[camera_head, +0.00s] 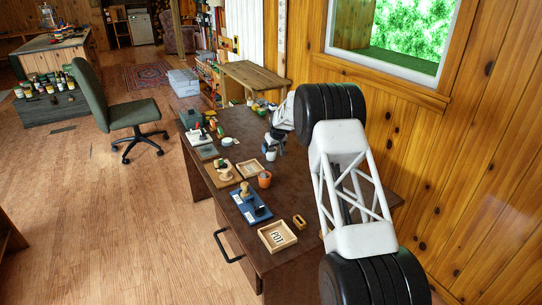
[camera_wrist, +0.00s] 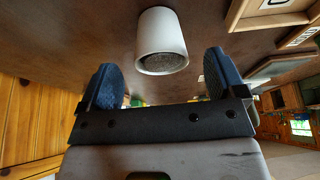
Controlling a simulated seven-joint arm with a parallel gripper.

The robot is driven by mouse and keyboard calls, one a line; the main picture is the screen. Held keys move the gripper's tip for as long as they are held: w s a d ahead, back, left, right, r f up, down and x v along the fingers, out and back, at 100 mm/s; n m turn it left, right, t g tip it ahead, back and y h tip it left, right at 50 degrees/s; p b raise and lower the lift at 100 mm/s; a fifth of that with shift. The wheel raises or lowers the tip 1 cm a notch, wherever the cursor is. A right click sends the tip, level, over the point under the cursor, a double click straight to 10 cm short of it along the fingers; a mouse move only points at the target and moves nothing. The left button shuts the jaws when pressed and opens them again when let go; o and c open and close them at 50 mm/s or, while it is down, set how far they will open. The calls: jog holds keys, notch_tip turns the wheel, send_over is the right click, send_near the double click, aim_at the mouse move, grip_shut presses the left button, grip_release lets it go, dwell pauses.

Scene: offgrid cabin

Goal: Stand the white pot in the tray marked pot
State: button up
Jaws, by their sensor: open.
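The white pot (camera_wrist: 160,32) stands on the dark desk just ahead of my gripper (camera_wrist: 160,62) in the wrist view, its rim and grey speckled inside facing the camera. The blue-padded fingers are wide apart and empty. The pot is about centred on the gap between them, beyond or level with the tips; contact is not visible. In the head view the pot (camera_head: 270,155) is small, beside my gripper (camera_head: 273,144) at the desk's middle. The wooden tray marked POT (camera_head: 291,239) lies empty near the desk's front end.
An orange pot (camera_head: 264,180) stands close to the white pot, beside another wooden tray (camera_head: 247,177). The wall and window (camera_head: 390,45) border the right.

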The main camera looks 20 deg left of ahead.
aim_at(272, 151)
jog(key=shift+f, duration=0.15)
jog(key=shift+x, duration=2.45)
jog(key=shift+a, duration=0.1)
jog(key=c, duration=1.1)
jog(key=shift+o, duration=0.2)
jog(key=shift+r, duration=5)
